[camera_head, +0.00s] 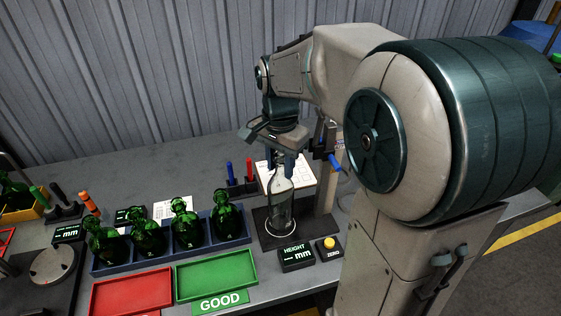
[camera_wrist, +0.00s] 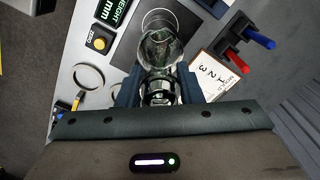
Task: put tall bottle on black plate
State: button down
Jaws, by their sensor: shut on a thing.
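A clear glass bottle (camera_head: 281,203) stands upright below my gripper (camera_head: 284,160) in the head view. My gripper is shut on its neck; the bottle also shows between the fingers (camera_wrist: 157,90) in the wrist view (camera_wrist: 161,50). The black plate (camera_head: 263,236) lies under the bottle, with a white ring marked on it. The bottle's base appears over the ring in the head view; I cannot tell whether it touches the plate. In the wrist view the black plate (camera_wrist: 127,44) and part of the ring show past the bottle.
Several green bottles (camera_head: 188,228) stand in a blue rack to the left. A red tray (camera_head: 131,292) and a green tray (camera_head: 216,275) lie in front. A height display (camera_head: 297,257), a yellow button (camera_head: 329,243) and an upright gauge post (camera_head: 325,190) are close beside the plate.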

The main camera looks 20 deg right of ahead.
jog(key=shift+f, duration=0.15)
jog(key=c, duration=1)
grip_release()
